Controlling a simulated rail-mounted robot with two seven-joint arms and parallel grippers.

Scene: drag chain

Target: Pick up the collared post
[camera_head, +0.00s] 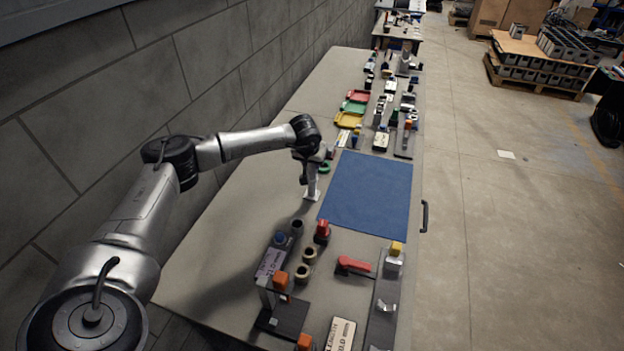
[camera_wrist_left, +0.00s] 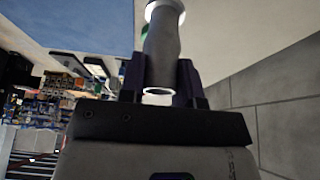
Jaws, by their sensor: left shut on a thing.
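My left gripper (camera_head: 311,164) is over the table, just left of the blue mat. It is shut on the collared post (camera_head: 311,184), a slim grey piece with a light, wide lower end. In the left wrist view the post (camera_wrist_left: 161,48) sits between the two dark fingers (camera_wrist_left: 159,78), with a pale ring at each visible end. Whether its lower end touches the table is hard to tell. My right gripper does not show.
The blue mat (camera_head: 368,190) is bare. Red, green and yellow trays (camera_head: 350,107) lie beyond it. Several small fixtures, including a red-handled part (camera_head: 353,265) and ring-shaped parts (camera_head: 303,273), stand nearer me. A block wall (camera_head: 215,60) runs along the left.

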